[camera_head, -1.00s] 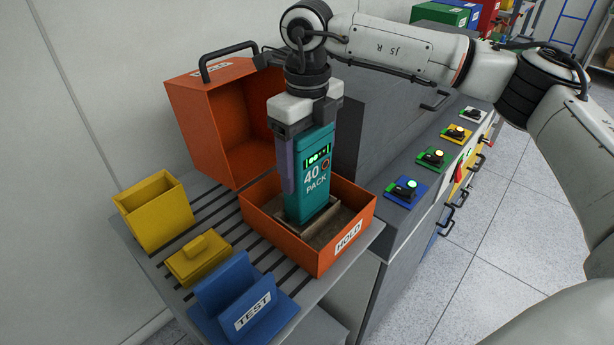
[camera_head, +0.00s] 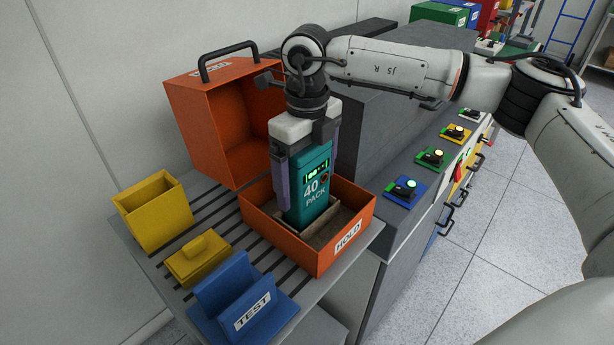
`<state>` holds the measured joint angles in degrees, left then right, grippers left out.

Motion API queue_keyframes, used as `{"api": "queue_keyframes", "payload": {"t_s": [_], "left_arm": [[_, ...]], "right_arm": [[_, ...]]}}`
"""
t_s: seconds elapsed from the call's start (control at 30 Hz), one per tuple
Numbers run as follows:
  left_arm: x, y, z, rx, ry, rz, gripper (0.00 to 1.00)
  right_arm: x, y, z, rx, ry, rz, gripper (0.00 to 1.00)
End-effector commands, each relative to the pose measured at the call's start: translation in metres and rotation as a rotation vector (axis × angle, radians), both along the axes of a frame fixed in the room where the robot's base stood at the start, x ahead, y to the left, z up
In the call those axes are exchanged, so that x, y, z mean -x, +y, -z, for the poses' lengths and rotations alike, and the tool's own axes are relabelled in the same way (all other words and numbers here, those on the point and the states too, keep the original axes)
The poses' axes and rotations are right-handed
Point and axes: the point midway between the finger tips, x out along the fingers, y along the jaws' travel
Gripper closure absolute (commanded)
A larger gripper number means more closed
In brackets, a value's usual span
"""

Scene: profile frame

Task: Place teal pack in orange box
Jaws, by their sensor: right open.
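The teal pack (camera_head: 309,190), marked "40 PACK", stands upright inside the orange box (camera_head: 318,262) marked "HOLD", its lower end between raised pieces on the box floor. The box's orange lid (camera_head: 212,130) is swung open behind it. My right gripper (camera_head: 306,160) points straight down over the pack, with its fingers on either side of the pack's upper part. It is open, and the pack's top is hidden by the gripper. My left gripper is not in view.
A yellow open box (camera_head: 155,215), a yellow lid (camera_head: 198,258) and a blue "TEST" holder (camera_head: 240,300) stand left of the orange box on the slatted table (camera_head: 215,205). A grey cabinet with coloured switch panels (camera_head: 405,188) stands close on the right.

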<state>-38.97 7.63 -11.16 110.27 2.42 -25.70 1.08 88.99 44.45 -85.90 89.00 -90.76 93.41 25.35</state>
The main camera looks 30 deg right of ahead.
Motion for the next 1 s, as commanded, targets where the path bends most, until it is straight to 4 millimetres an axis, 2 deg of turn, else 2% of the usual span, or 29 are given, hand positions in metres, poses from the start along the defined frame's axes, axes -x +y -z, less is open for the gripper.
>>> {"api": "queue_keyframes", "payload": {"t_s": [0.17,0.27,0.5,0.7,0.83,1.0], "left_arm": [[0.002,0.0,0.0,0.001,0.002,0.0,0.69],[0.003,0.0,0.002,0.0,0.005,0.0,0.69],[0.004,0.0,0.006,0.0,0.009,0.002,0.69],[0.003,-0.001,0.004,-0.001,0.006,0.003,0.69],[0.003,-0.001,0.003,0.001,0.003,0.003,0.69],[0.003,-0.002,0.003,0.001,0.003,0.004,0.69]], "right_arm": [[-0.001,0.0,-0.01,0.0,-0.002,0.0,0.11],[-0.001,0.0,-0.027,0.0,-0.004,0.0,0.11],[-0.001,0.001,-0.08,-0.001,-0.004,-0.001,0.11],[-0.001,0.001,-0.112,-0.001,-0.003,-0.001,0.11],[0.0,0.001,-0.121,0.0,-0.001,-0.001,0.11],[0.0,0.0,-0.124,0.0,-0.001,-0.002,0.11]]}}
